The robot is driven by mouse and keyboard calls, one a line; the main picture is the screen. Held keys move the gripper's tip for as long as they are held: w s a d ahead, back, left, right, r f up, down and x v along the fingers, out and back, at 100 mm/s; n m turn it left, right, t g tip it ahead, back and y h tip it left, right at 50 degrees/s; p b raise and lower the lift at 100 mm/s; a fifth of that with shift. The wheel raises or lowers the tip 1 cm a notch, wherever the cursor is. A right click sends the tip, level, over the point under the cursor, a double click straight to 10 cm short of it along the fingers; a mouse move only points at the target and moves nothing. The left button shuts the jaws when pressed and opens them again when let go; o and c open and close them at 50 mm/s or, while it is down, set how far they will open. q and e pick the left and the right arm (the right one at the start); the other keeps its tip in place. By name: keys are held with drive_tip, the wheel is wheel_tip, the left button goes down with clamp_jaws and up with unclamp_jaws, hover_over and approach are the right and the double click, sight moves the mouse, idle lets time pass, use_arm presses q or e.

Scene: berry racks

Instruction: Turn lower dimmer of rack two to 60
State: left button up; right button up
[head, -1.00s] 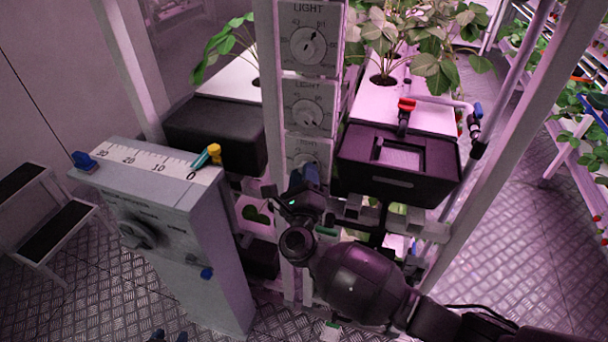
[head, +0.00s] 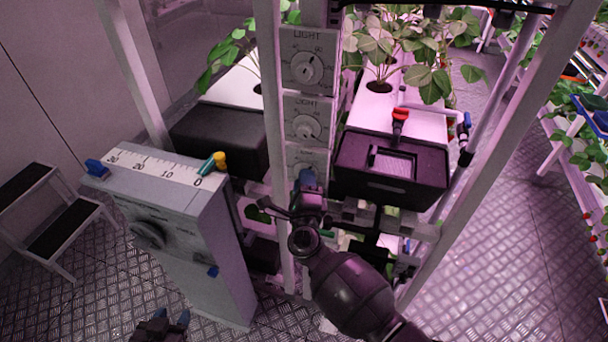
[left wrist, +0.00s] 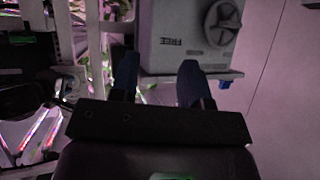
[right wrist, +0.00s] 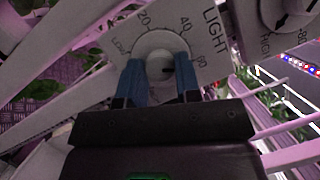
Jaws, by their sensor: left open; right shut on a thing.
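In the head view, a column of white LIGHT dimmer panels stands at the middle, and the lowest visible panel (head: 307,160) is partly hidden by my right gripper (head: 308,182). In the right wrist view, my right gripper (right wrist: 160,82) is shut on the round white dimmer knob (right wrist: 186,72), one blue finger on each side. The dial (right wrist: 158,42) around it shows 20, 40 and 60. A dark mark shows on the knob, but I cannot read its exact setting. My left gripper (head: 168,322) is at the bottom edge, away from the rack; the left wrist view shows it open and empty (left wrist: 158,85).
A grey cabinet (head: 190,235) with a 0 to 30 scale and a knob stands left of the rack. Black planter boxes (head: 385,180) and white rack posts (head: 268,100) surround the dimmer column. A step stool (head: 60,220) is at left. Open floor lies at right.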

idle(0.4)
drive_tip(key=o, duration=0.9)
drive_tip(key=s, duration=0.3)
drive_tip(key=s+f, duration=0.1)
drive_tip(key=s, duration=0.6)
drive_tip(key=shift+s+d+f+b, duration=0.15)
drive_tip(key=shift+s+f+b, duration=0.05)
drive_tip(key=shift+s+b, duration=0.15)
